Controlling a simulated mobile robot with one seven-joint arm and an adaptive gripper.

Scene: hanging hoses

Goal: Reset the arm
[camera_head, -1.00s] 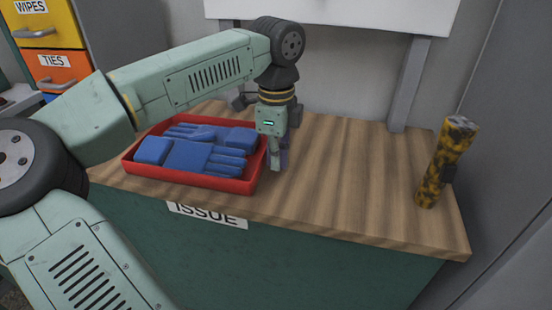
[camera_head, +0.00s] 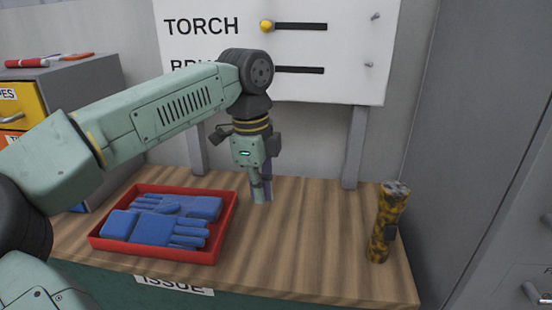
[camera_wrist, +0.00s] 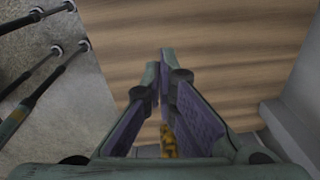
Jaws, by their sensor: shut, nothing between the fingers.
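My gripper (camera_head: 262,196) points down above the wooden bench top (camera_head: 310,225), to the right of the red tray. It is shut and empty. In the wrist view the two fingers (camera_wrist: 160,68) meet at their tips, with purple pads on their inner faces. A yellow-and-black torch (camera_head: 385,225) stands upright at the right end of the bench, well apart from my gripper. Part of a yellow-and-black patterned thing (camera_wrist: 168,140) shows between the fingers in the wrist view, beyond them.
A red tray (camera_head: 227,232) with blue gloves (camera_head: 165,220) sits at the bench's left. A white board (camera_head: 345,45) marked TORCH, with a yellow knob (camera_head: 267,26) and slots, rises behind on grey posts. A grey cabinet (camera_head: 480,130) stands right. The middle bench is clear.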

